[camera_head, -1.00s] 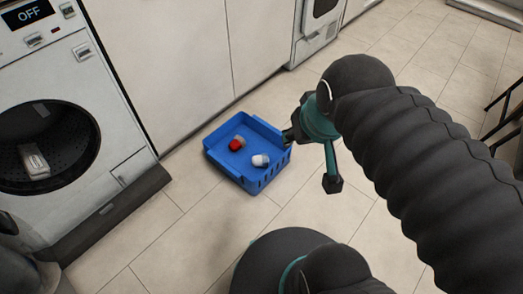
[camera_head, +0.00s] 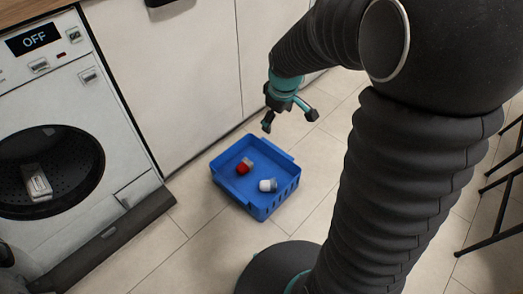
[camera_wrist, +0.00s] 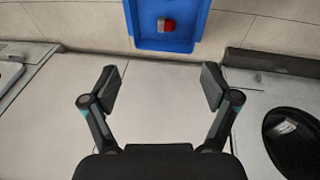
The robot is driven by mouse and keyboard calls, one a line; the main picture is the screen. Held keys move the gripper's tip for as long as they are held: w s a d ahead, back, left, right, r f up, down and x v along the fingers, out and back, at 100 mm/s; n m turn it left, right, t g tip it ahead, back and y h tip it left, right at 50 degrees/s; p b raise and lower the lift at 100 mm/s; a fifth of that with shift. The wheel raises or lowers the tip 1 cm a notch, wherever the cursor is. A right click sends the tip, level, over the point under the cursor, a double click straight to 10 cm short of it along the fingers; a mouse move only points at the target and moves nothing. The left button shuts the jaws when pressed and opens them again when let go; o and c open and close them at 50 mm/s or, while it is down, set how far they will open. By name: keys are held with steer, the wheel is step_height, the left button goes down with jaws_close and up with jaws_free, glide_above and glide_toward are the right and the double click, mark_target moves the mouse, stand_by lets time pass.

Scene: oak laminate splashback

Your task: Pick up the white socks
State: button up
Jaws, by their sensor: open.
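The white socks (camera_head: 267,185) look like a small rolled white bundle with a greyish part. They lie in the blue basket (camera_head: 258,208) on the floor, toward its near right side. In the wrist view the top edge cuts off the basket (camera_wrist: 145,42), and the white socks are not seen. My gripper (camera_head: 289,119) is open and empty, above and beyond the basket's far side in the head view. In the wrist view both fingers of my gripper (camera_wrist: 160,88) stand wide apart with nothing between them.
A red bundle (camera_head: 244,166) lies in the basket left of the white socks; it also shows in the wrist view (camera_wrist: 168,25). A washer (camera_head: 60,110) with a pale object (camera_head: 37,184) in its opening stands left. White cabinets (camera_head: 185,70) stand behind. Dark chair legs (camera_head: 500,185) stand right.

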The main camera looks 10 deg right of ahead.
steer(key=w+f+n+g, duration=0.1)
steer(key=w+f+n, duration=0.45)
steer(key=f, duration=1.05)
steer(key=n+g, duration=0.2)
steer(key=n, duration=0.1)
glide_above(268, 183)
step_height(268, 183, down, 18)
step_height(268, 183, down, 14)
steer(key=shift+f+p, duration=0.15)
steer(key=shift+p, duration=0.3)
steer(key=c, duration=1.4)
